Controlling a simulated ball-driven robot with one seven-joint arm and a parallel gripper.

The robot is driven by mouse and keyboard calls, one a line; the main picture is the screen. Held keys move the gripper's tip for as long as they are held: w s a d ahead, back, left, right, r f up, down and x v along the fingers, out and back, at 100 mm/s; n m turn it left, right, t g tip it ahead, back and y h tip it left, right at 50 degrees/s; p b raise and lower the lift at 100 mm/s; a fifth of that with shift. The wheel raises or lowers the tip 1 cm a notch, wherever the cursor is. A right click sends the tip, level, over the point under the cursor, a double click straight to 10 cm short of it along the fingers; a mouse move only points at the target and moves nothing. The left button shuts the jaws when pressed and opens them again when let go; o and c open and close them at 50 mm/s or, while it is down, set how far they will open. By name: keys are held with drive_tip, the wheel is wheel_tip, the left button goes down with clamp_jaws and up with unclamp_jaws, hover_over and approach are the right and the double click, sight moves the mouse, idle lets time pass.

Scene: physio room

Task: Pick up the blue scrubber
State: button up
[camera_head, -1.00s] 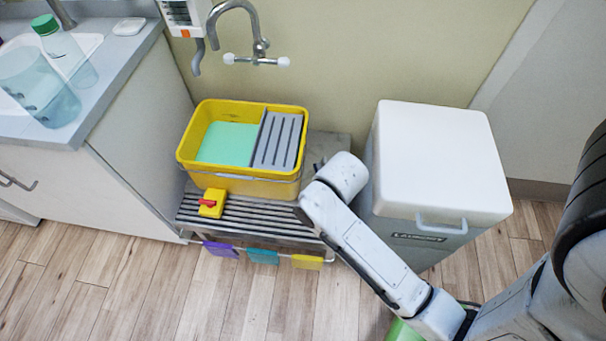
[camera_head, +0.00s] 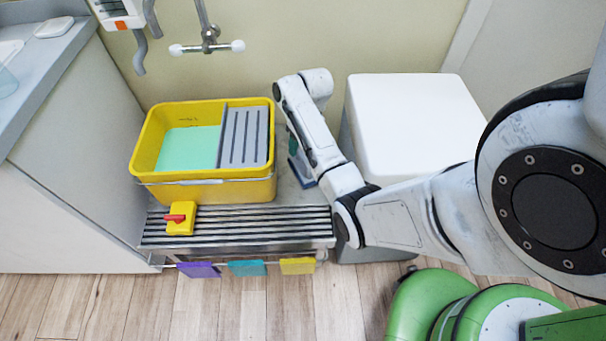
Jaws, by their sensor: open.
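A small blue object (camera_head: 302,174), which looks like the blue scrubber, stands on the metal rack just right of the yellow bucket. Only its edge shows, because my forearm covers much of it. A dark green-blue piece above it also shows beside the forearm; I cannot tell whether it belongs to the same object. My arm reaches in from the right and bends at its far end above the rack, close to the blue object. My gripper's fingers are hidden behind the arm, so I cannot see whether they touch it.
The yellow bucket (camera_head: 205,190) with a grey slatted insert stands left of my arm. A yellow block with a red part (camera_head: 180,219) sits on the slatted rack (camera_head: 240,232). Coloured cloths hang at its front. A white-lidded bin (camera_head: 412,115) stands close on the right.

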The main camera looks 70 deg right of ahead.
approach(304, 158)
drive_tip(key=shift+m, duration=0.5)
wheel_tip(304, 158, down, 6)
drive_tip(key=shift+w+d+r+b, duration=0.1)
drive_tip(key=shift+d+b, duration=0.05)
drive_tip(key=shift+b, duration=1.1)
drive_tip(key=shift+w+a+f+b, duration=0.15)
drive_tip(key=shift+a+f+b, duration=0.15)
drive_tip(key=shift+f, duration=0.55)
drive_tip(key=shift+w+a+f+b, duration=0.15)
drive_tip(key=shift+f+b, duration=0.2)
drive_tip(key=shift+f, duration=0.5)
drive_tip(key=shift+w+a+f+b, duration=0.1)
drive_tip(key=shift+a+f+b, duration=0.2)
drive_tip(key=shift+f, duration=0.6)
drive_tip(key=shift+r, duration=0.1)
clamp_jaws()
